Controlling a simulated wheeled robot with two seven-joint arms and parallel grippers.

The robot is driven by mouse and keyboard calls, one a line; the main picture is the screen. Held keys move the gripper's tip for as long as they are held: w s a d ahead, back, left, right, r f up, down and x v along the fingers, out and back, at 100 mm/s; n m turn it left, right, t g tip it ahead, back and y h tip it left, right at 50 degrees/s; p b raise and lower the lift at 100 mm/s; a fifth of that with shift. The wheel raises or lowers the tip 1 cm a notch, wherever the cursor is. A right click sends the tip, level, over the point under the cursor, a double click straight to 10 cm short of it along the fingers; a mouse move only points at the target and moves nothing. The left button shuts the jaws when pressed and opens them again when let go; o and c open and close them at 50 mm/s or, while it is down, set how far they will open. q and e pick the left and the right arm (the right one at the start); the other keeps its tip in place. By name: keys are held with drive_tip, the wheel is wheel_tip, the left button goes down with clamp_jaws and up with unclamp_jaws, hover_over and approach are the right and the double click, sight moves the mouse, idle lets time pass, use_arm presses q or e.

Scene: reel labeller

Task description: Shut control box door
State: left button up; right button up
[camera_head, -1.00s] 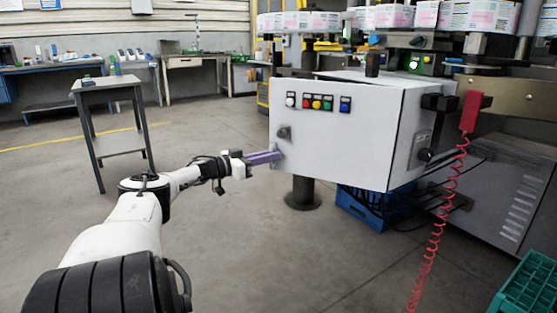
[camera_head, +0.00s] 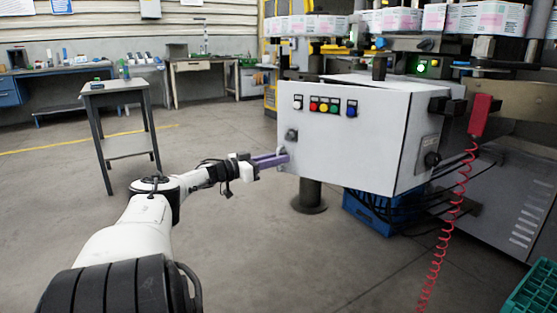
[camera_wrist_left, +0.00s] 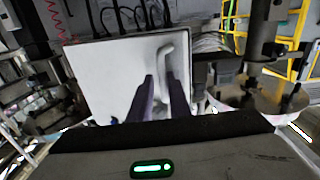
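The control box (camera_head: 420,140) is a pale grey box at the right of the head view. Its door (camera_head: 340,150) is the front panel, with a row of coloured buttons near the top and a dark latch knob at the left. The box's top behind the door sits at an angle to it, so the door looks partly open. My left gripper (camera_head: 283,158) is at the door's lower left edge, its purple fingers on the handle. In the wrist view the handle (camera_wrist_left: 165,60) runs between my left fingertips (camera_wrist_left: 162,78), which look closed on it. My right gripper is not in view.
A red pendant (camera_head: 479,115) on a coiled cord hangs right of the box. A blue crate (camera_head: 368,212) with cables stands under the box, beside a round post foot (camera_head: 309,204). A small grey table (camera_head: 115,87) stands at the left. The floor between is clear.

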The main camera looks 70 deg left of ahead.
use_arm(q)
drive_tip(key=shift+a+r, duration=0.1)
drive_tip(key=shift+a, duration=0.05)
